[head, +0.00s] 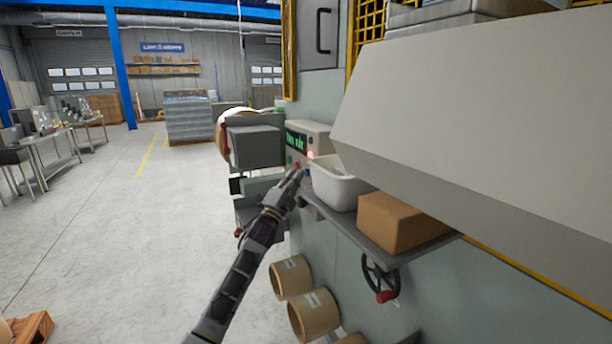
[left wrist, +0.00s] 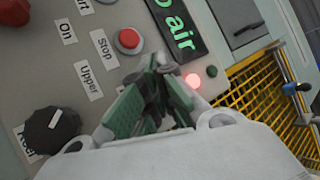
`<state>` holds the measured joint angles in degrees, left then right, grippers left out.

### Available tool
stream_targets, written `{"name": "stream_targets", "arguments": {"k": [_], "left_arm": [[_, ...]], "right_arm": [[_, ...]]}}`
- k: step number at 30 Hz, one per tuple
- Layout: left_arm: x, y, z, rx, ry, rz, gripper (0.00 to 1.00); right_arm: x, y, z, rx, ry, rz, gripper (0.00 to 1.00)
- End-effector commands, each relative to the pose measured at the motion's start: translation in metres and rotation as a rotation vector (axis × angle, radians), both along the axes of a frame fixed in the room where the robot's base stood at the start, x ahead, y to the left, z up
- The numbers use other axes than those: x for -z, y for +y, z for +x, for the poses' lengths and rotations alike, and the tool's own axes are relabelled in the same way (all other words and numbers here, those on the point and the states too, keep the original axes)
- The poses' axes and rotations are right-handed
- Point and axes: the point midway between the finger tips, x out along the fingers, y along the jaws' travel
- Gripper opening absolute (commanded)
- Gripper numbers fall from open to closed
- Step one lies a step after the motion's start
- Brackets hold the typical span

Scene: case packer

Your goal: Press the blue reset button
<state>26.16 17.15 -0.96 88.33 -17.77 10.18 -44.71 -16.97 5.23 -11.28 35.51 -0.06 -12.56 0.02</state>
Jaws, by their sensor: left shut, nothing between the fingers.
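The control panel (head: 318,134) of the machine has a green lettered display (head: 297,141) and a lit red lamp (head: 310,154). My left gripper (head: 297,175) is shut and empty, with its fingertips close in front of the panel. In the left wrist view the closed fingers (left wrist: 155,66) lie over the panel between a red button (left wrist: 130,40) and the lit red lamp (left wrist: 193,80). A small bluish spot (head: 307,173) shows beside the fingertips in the head view; I cannot tell whether it is the blue reset button. No blue button shows clearly on the panel, and contact cannot be told.
A white bin (head: 334,188) and a cardboard box (head: 400,222) stand on a shelf right of my left gripper. A handwheel (head: 381,276) is below. The panel also carries a black knob (left wrist: 52,131) and a larger red button (left wrist: 14,11). Open floor lies left.

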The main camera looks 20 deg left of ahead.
Motion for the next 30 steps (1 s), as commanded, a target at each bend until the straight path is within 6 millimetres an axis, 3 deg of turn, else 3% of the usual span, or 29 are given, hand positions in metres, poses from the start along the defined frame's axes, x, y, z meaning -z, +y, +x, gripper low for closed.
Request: {"name": "stream_targets", "arguments": {"k": [17, 30], "left_arm": [[0.0, -0.001, 0.001, 0.0, 0.0, 0.0, 0.0], [0.0, -0.003, 0.004, 0.0, 0.0, 0.0, 0.0]], "right_arm": [[0.001, 0.006, 0.0, 0.001, 0.0, 0.006, 0.55], [0.002, -0.006, 0.0, -0.002, 0.0, -0.006, 0.55]]}}
